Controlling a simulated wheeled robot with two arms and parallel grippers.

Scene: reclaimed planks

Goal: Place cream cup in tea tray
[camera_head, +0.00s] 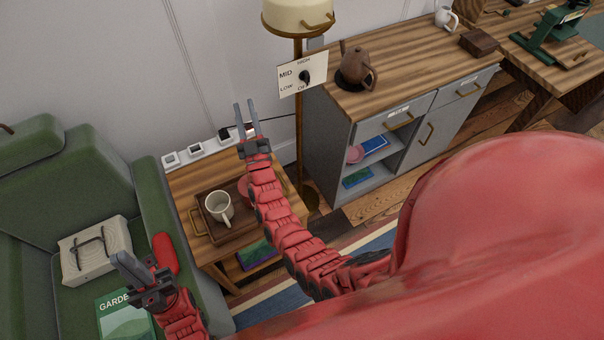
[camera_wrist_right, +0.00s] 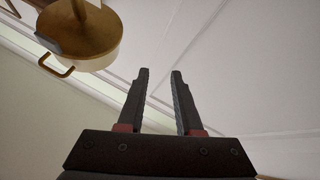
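The cream cup (camera_head: 218,207) stands upright inside the brown wooden tea tray (camera_head: 240,225), toward its left side. The tray has brass handles and rests on a wooden side table. My right gripper (camera_head: 246,118) is raised above and beyond the tray, near the wall. It is open and empty, as the right wrist view (camera_wrist_right: 161,90) also shows. My right forearm passes over the tray's right side and hides part of it. My left gripper (camera_head: 130,268) is over the green sofa, left of the table and apart from the cup. Its finger opening is unclear.
A reddish item (camera_head: 243,187) in the tray is partly hidden by my right arm. The side table (camera_head: 187,182) stands between the sofa (camera_head: 85,165) and a grey cabinet (camera_head: 335,140). A lamp pole (camera_head: 298,110) rises behind. A boxy cream item (camera_head: 95,250) lies on the sofa.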

